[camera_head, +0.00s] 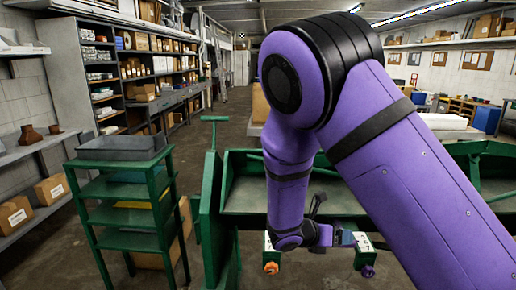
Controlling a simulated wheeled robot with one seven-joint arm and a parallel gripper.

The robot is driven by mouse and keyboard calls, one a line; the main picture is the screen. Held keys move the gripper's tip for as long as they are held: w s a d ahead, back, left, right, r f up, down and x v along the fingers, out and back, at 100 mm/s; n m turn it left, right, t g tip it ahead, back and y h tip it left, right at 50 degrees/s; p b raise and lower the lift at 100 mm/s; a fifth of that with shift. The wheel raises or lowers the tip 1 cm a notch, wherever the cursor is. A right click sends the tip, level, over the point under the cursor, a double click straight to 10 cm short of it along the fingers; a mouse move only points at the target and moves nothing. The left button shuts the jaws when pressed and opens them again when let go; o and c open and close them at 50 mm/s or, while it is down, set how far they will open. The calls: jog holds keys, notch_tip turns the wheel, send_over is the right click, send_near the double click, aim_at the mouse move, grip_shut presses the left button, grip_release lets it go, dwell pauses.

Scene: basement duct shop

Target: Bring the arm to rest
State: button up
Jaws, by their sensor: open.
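My purple arm with black bands fills the right and centre of the head view. It rises from the lower right to a bent elbow, then drops to the wrist. My gripper (343,237) is small and partly in view past the wrist, in front of the green machine (250,195). It is open, and I see nothing held in it. The fingertips are hard to make out against the machine. I cannot tell whether the gripper touches the machine.
A green shelf stand (125,190) with a grey tray (122,147) stands left of the machine. An orange knob (271,268) and a purple knob (367,271) sit low on its front. Shelves with boxes (150,70) line the left wall.

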jog(key=s+d+r+m+g+y, duration=0.2)
jog(key=s+d+r+m+y, duration=0.1)
jog(key=s+d+r+m, duration=0.4)
jog(key=s+d+r+m+g+y, duration=0.2)
jog(key=s+r+m+y, duration=0.25)
jog(key=r+m, duration=0.5)
jog(key=s+r+m+t+y, duration=0.4)
jog(key=s+r+m, duration=0.7)
jog(key=s, duration=0.5)
jog(key=shift+r+m+y, duration=0.2)
jog(key=shift+m+y, duration=0.15)
jog(key=shift+m, duration=0.2)
